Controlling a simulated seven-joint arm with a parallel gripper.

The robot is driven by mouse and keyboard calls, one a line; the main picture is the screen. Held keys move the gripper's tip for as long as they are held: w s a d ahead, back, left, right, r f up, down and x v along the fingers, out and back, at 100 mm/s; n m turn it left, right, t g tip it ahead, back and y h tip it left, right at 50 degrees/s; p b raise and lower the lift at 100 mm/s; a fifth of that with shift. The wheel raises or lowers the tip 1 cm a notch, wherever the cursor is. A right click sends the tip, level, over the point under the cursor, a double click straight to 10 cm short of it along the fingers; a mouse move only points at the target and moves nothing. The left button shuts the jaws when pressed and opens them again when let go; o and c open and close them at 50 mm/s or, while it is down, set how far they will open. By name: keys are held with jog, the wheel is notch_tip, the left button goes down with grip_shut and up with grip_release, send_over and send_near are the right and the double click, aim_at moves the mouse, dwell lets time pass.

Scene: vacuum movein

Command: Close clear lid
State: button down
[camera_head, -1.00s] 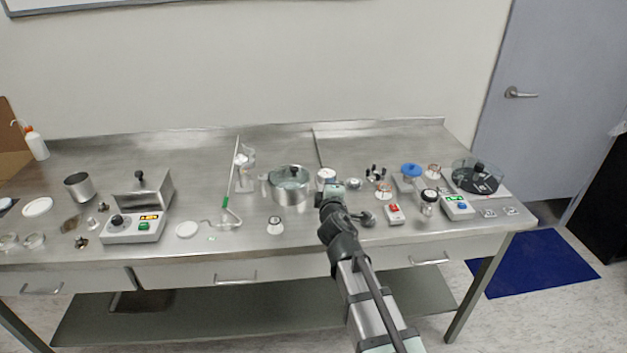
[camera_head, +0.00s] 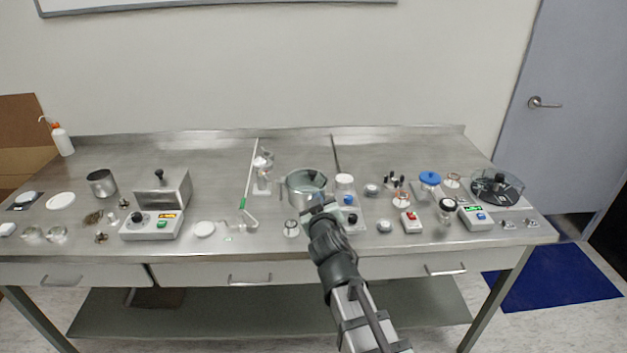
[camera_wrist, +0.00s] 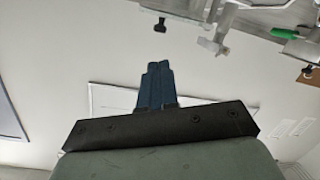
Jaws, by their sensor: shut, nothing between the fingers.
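A round steel pot (camera_head: 306,198) stands near the middle of the bench. A pale, glassy round top shows at its rim; I cannot tell whether this is the clear lid, or whether it is open. My gripper (camera_head: 318,203) is at the pot's front right in the head view, overlapping its lower edge; whether they touch is unclear. In the wrist view my gripper (camera_wrist: 157,67) has its two dark blue fingers together with nothing between them. Shiny and clear parts (camera_wrist: 190,10) show at the top of the upside-down wrist view, beside a black knob.
A round clear container with a black inside (camera_head: 497,186) is at the far right. The bench's back strip is mostly clear.

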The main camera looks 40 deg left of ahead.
jog(key=m, duration=0.4)
send_near(315, 173)
jog(key=shift+m, duration=0.3)
jog(key=x, duration=0.6)
jog(key=shift+s+a+f, duration=0.15)
jog(key=shift+a, duration=0.25)
jog(key=shift+w+a, duration=0.35)
jog(key=shift+w, duration=0.5)
jog(key=shift+d, duration=0.1)
